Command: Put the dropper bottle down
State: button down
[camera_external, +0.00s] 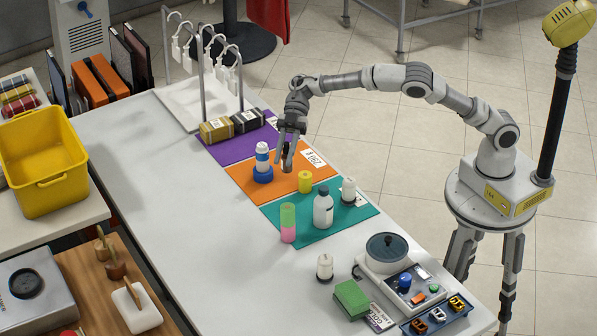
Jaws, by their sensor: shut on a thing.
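My gripper (288,148) is over the orange mat (242,181) on the long white table, pointing down. It is shut on a small dark thing, which I take to be the dropper bottle (287,157). The fingers hide much of it, and its cap and label cannot be made out. It seems to be held a little above the mat, though the gap is hard to judge.
A purple mat (228,152) bears gold and black bundles near a hook rack. The table's left side is clear.

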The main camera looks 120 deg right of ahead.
jog(key=s+d+f+n+g+y+b, duration=0.1)
jog(key=s+d+f+n+g+y, duration=0.15)
jog(key=s+d+f, duration=0.5)
jog(key=shift+h, duration=0.25)
jog(key=shift+w+a+f+b, duration=0.55)
jog(key=shift+w+a+f, duration=0.5)
jog(key=shift+f, duration=0.5)
jog(key=shift+w+a+f+b, duration=0.5)
jog(key=shift+w+a+f, duration=0.5)
jog(key=shift+f, duration=0.6)
jog(key=shift+w+a+f+b, duration=0.55)
jog(key=shift+w+a+f, duration=0.5)
jog(key=shift+f, duration=0.5)
jog(key=shift+s+f, duration=0.1)
jog(key=shift+f, duration=0.05)
jog(key=c, duration=0.7)
grip_release()
